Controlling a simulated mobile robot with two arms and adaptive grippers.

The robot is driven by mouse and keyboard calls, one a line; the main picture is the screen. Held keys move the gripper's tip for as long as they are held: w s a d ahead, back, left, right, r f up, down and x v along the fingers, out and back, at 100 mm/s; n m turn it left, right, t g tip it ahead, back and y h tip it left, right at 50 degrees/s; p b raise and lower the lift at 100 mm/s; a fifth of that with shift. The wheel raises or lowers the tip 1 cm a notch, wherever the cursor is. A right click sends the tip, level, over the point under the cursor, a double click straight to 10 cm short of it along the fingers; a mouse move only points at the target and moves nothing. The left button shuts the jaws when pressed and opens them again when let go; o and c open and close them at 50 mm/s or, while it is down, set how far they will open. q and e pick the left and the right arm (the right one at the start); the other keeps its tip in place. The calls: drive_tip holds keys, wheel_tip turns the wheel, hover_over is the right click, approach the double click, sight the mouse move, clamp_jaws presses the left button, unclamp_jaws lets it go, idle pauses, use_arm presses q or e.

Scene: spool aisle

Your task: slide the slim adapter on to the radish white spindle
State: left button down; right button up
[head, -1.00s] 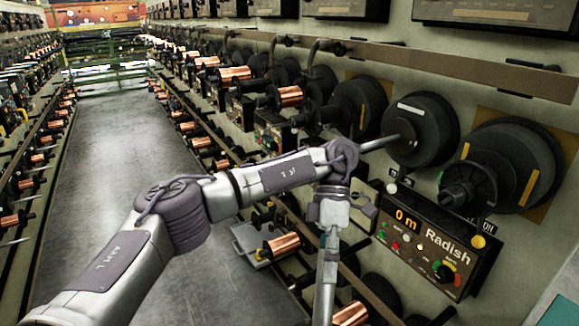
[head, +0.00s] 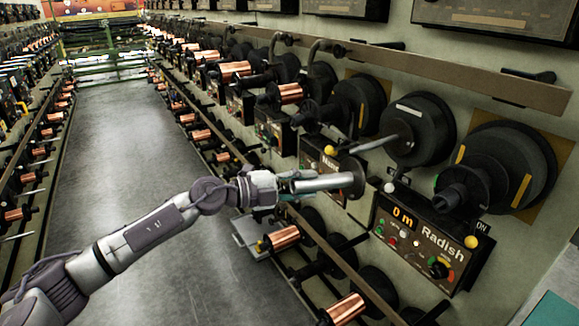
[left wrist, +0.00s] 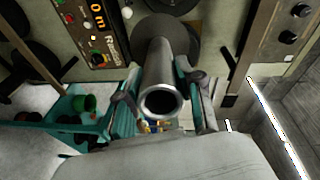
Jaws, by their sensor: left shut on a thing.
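The slim adapter (head: 322,184) is a pale metal tube with a dark round flange (head: 353,178) at its right end. My left gripper (head: 292,187) is shut on the tube, which lies nearly level in the head view. In the left wrist view the adapter (left wrist: 153,70) shows its open end between the fingers (left wrist: 165,88), flange beyond. The radish white spindle (head: 374,144) is a bare metal rod from a dark drum (head: 418,128) with a white label. The flange is below and left of its tip; the two look apart. My right gripper is out of view.
The Radish control box (head: 425,245) reads 0 m, below the spindle. A yellow-marked drum (head: 497,175) stands to the right. A lower rail with copper spools (head: 345,309) runs under the gripper. The grey aisle floor (head: 120,150) is clear.

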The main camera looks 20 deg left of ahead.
use_arm(q)
drive_tip(key=a+t, duration=0.1)
drive_tip(key=w+a+n+t+y, duration=0.1)
drive_tip(key=a, duration=0.1)
drive_tip(key=w+a+r+n+t, duration=0.1)
drive_tip(key=shift+w+a+y, duration=0.25)
drive_tip(key=shift+y, duration=0.05)
drive_tip(key=p+x, duration=0.2)
drive_tip(key=x, duration=0.2)
drive_tip(key=shift+w+d, duration=0.2)
drive_tip(key=shift+w, duration=0.05)
drive_tip(key=shift+r+p, duration=0.1)
drive_tip(key=shift+p, duration=0.35)
